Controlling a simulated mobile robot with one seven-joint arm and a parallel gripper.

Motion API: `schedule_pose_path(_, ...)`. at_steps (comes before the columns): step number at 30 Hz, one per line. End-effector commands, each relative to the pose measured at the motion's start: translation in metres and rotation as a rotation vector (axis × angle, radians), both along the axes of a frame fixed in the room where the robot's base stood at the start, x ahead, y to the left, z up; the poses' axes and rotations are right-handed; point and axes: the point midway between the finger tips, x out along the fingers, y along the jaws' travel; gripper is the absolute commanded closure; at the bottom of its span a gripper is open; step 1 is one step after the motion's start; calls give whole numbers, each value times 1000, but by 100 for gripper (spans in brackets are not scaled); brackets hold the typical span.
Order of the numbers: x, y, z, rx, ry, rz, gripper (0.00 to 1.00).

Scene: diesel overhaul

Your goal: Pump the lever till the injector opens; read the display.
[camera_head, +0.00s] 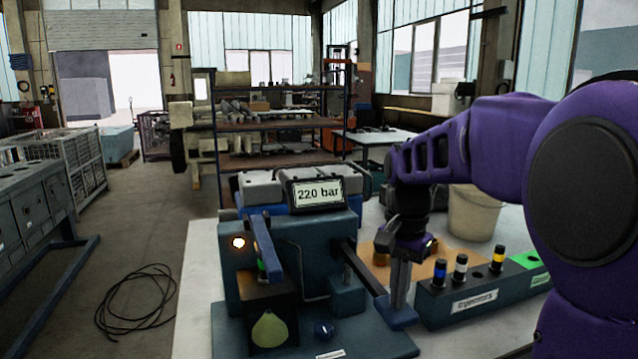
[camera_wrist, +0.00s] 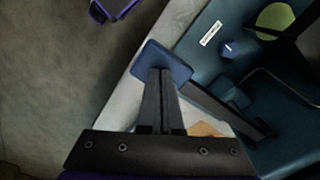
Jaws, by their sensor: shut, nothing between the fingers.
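The teal injector test stand (camera_head: 322,265) is on the table in the head view. Its display (camera_head: 316,194) reads "220 bar". A blue-banded injector (camera_head: 262,270) stands upright over a dark chamber, where a pale green-yellow cone (camera_head: 270,329) shows. The pump lever (camera_head: 362,272) slopes down toward the front right to a flat blue end pad (camera_head: 398,314). My gripper (camera_head: 398,304) points down with shut, empty fingers at the pad, seemingly on its top. In the wrist view the pad (camera_wrist: 150,62) shows just beyond the fingertips (camera_wrist: 160,72); contact cannot be told for sure.
A labelled rack (camera_head: 475,300) with several banded injectors and a green section stands close right of my gripper. A white bucket (camera_head: 474,212) is behind. A cable coil (camera_head: 137,300) lies on the floor left.

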Motion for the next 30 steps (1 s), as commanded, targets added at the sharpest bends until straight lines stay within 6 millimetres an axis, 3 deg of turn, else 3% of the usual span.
schedule_pose_path(4, -3, 0, 21, 1, 4, 0, 100)
schedule_pose_path(17, -3, 0, 25, 1, 2, 1, 100)
schedule_pose_path(30, -3, 0, 63, 0, 1, 1, 100)
